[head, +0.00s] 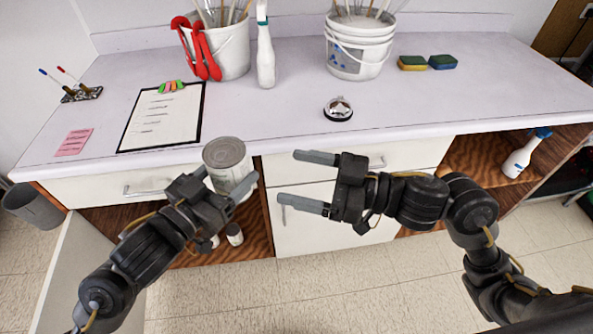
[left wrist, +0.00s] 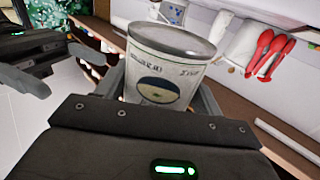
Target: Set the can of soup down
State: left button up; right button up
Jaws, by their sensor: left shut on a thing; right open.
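The can of soup (head: 225,160) is a pale cylinder with a grey metal lid. My left gripper (head: 225,184) is shut on it and holds it upright, or nearly so, in front of the counter's front edge. In the left wrist view the can (left wrist: 165,65) sits between the fingers, and its printed label with a dark round picture faces the camera. My right gripper (head: 298,178) is open and empty, in front of the drawers to the right of the can.
The counter (head: 270,115) has free room behind the can. Around it are a clipboard (head: 165,118), pink note (head: 73,142), service bell (head: 338,108), spray bottle (head: 265,55), two utensil buckets (head: 233,50) (head: 358,52) and sponges (head: 412,63). Small jars (head: 234,234) stand in the open cabinet below.

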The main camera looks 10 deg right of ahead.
aim_at(246, 165)
jog(key=x, duration=1.2)
jog(key=c, duration=0.9)
pick_arm(q)
jog(key=o, duration=1.4)
pick_arm(e)
jog(key=shift+r, duration=0.1)
jog(key=shift+c, duration=0.9)
